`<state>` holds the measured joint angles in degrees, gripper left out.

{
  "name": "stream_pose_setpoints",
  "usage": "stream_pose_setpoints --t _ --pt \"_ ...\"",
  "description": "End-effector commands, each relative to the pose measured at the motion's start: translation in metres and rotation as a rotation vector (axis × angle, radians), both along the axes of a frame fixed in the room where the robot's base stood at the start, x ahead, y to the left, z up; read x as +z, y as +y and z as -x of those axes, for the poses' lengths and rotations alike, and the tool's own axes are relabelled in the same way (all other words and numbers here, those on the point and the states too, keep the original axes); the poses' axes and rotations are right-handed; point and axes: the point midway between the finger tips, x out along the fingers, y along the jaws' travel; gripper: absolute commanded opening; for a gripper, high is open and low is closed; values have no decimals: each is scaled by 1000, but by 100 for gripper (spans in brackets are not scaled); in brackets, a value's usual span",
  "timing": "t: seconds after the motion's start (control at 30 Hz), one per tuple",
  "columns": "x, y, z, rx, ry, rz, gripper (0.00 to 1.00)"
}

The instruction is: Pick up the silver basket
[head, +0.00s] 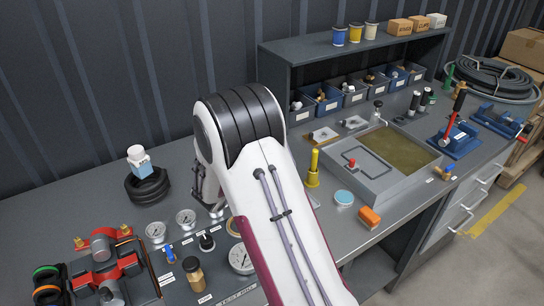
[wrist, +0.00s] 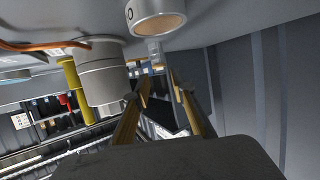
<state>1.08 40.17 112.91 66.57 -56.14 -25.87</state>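My gripper (wrist: 161,86) is open in the wrist view, its two tan fingers apart with nothing clearly held between them. The wrist view looks upside down, with the bench top along its upper edge. A small pale silvery piece (wrist: 155,48) shows beyond the gap between the fingertips; I cannot tell whether it is the silver basket. A larger grey-silver stepped cylinder (wrist: 100,72) stands left of the fingers. A silver round piece with a tan face (wrist: 156,20) is at the top. In the head view my arm hides the gripper and the bench behind it, and no basket is clearly visible.
Several gauges (head: 186,219), a brass fitting (head: 194,274) and red pump parts (head: 105,262) lie left of my arm. A shelf with blue bins (head: 327,103) is behind.

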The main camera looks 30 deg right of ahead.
Motion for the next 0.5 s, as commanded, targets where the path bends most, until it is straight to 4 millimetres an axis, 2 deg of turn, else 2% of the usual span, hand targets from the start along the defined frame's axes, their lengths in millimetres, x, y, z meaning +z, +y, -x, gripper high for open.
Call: stream_pose_setpoints --t 0.5 --pt "-3 -4 1 -12 3 8 25"
